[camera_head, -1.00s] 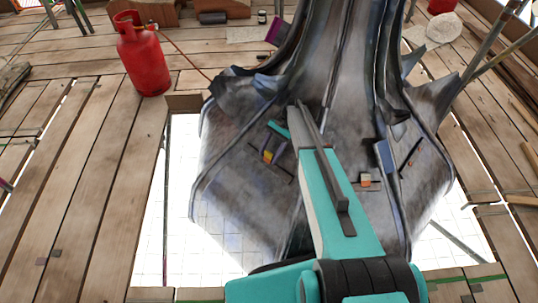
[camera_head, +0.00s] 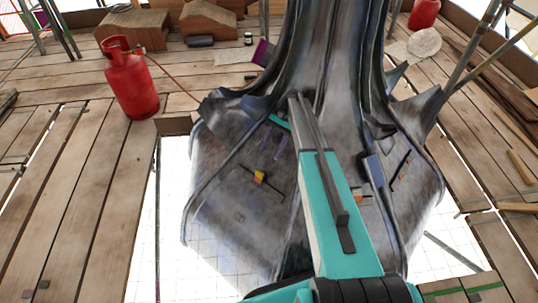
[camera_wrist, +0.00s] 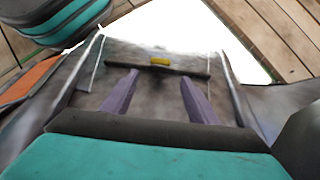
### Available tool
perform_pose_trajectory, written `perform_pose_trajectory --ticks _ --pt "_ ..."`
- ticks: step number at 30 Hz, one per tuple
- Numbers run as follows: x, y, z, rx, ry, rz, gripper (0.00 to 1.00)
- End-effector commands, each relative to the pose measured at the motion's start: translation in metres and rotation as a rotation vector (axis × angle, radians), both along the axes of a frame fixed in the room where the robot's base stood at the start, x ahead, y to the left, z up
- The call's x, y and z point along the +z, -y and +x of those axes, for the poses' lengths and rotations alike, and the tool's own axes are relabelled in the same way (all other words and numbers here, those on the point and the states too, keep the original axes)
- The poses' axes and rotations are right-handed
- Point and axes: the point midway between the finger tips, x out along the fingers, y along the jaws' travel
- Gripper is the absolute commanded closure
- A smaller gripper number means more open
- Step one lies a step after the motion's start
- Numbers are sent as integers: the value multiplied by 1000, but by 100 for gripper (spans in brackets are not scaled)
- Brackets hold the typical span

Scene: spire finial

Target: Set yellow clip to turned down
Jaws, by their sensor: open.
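The yellow clip (camera_head: 259,177) is a small block on a dark bar on the left sloping panel of the grey metal spire (camera_head: 235,215). In the wrist view the yellow clip (camera_wrist: 160,61) lies across the same dark bar (camera_wrist: 150,67), beyond my fingertips. My gripper (camera_wrist: 159,77) is open, its two purple fingers apart and nothing visible between them. The clip appears between the fingertips and a little past them; I cannot tell the exact gap. In the head view my forearm hides part of the spire, and the fingers show only as thin purple strips above the clip.
A second small orange block (camera_head: 357,194) sits on the panel right of my arm. A raised rib separates the panels. A red gas bottle (camera_head: 132,85) stands on the planks at the left. An open gap with white below surrounds the spire's lower edge.

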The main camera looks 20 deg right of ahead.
Motion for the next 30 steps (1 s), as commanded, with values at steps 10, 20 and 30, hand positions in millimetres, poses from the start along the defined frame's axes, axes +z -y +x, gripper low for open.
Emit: perform_pose_trajectory --ticks 10,20,30 --pt "2 2 1 0 0 0 46" --pt "2 -4 -7 18 17 -9 100" --pt "1 -29 -45 130 118 -60 100"
